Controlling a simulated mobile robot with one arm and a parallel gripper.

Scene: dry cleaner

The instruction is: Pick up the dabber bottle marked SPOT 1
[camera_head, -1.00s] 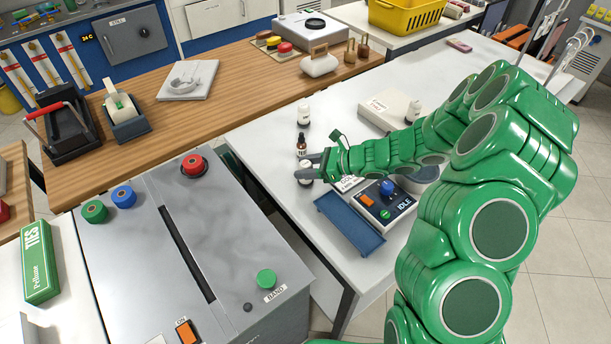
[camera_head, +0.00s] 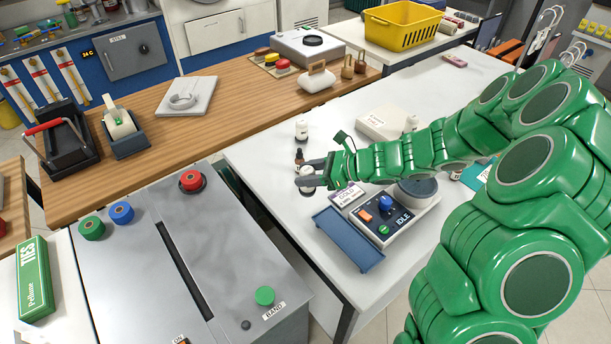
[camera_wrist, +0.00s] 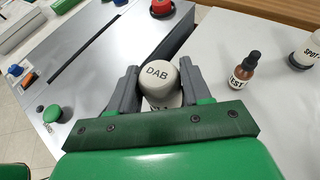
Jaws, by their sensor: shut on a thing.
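My gripper (camera_head: 310,178) is shut on a white dabber bottle (camera_head: 307,170) near the left edge of the white table. In the wrist view the bottle's rounded cap (camera_wrist: 172,75) reads DAB and sits between my two grey fingers (camera_wrist: 160,90). The label below the cap is mostly hidden, so its number cannot be read. A second white bottle (camera_wrist: 304,50), with SPOT partly readable, stands to the right in the wrist view. In the head view a white bottle (camera_head: 301,130) stands behind my gripper.
A brown dropper bottle (camera_wrist: 243,70) stands close to the held bottle. A scale-like device marked IDLE (camera_head: 386,208) and a blue tray (camera_head: 347,238) lie in front. The grey machine (camera_head: 190,250) is at left. Another white bottle (camera_head: 411,122) stands by a pale box (camera_head: 384,124).

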